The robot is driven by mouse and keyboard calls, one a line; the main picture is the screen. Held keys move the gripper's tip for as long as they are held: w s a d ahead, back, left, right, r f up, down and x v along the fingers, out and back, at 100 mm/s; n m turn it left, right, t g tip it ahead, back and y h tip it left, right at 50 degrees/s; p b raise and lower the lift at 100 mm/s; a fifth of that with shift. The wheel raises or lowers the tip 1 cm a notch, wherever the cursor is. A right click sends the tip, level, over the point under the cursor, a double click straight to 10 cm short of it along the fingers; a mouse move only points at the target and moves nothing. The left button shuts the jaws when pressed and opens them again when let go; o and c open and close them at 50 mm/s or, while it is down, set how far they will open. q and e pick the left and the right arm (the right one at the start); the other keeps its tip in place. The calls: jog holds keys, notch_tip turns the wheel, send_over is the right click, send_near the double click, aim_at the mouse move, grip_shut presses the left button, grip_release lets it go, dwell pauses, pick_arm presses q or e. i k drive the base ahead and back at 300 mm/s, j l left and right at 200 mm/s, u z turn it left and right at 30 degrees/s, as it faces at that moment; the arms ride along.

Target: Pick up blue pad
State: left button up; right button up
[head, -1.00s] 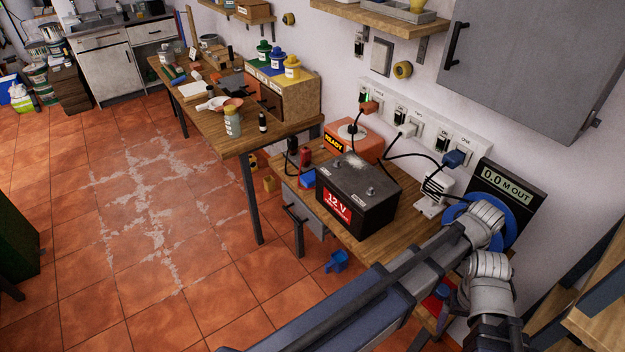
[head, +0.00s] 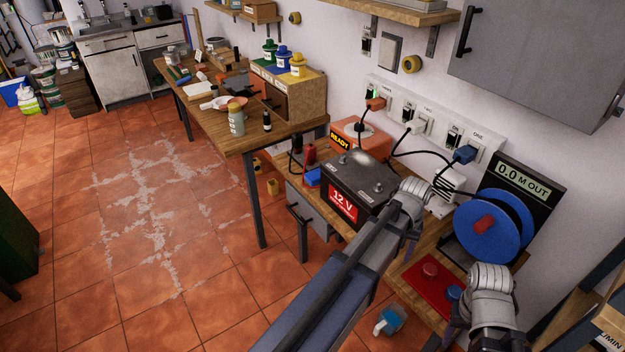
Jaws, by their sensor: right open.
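A small round blue piece (head: 453,293) sits on a red plate (head: 418,284) on the low bench, close beside my right gripper. I cannot tell which is the blue pad. My right gripper (head: 488,337) is open and points down at the lower right, empty as far as shows. Its fingertips are partly cut off by the bottom edge. My left arm's wrist (head: 414,198) is in front of the battery's right side. The left fingers are mostly hidden behind my arm.
The battery (head: 358,183), an orange charger (head: 358,147) and a blue cable reel (head: 492,228) crowd the low bench. Plugged cables hang from the wall sockets (head: 425,122). A longer bench (head: 215,122) holds several tins. A grey cupboard (head: 535,60) hangs above. The tiled floor at left is clear.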

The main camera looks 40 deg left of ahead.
aim_at(312, 178)
jog(key=u, duration=0.6)
jog(key=i+j+u, duration=0.1)
jog(key=j+u, duration=0.3)
jog(key=i+j+u, duration=0.1)
jog(key=u, duration=0.3)
jog(key=i+j+u, duration=0.2)
jog(key=u, duration=0.2)
jog(key=i+j+u, duration=0.3)
jog(key=i+u, duration=0.3)
jog(key=i+z, duration=0.3)
jog(key=i+j+z, duration=0.1)
jog(key=z, duration=0.15)
jog(key=i+z, duration=0.15)
jog(key=z, duration=0.3)
jog(key=i+j+z, duration=0.15)
jog(key=z, duration=0.25)
jog(key=i+j+z, duration=0.1)
jog(key=z, duration=0.35)
jog(key=i+j+z, duration=0.1)
jog(key=z, duration=0.35)
jog(key=j+z, duration=0.4)
jog(key=i+j+z, duration=0.1)
jog(key=z, duration=0.35)
jog(key=j+z, duration=0.25)
jog(key=z, duration=0.15)
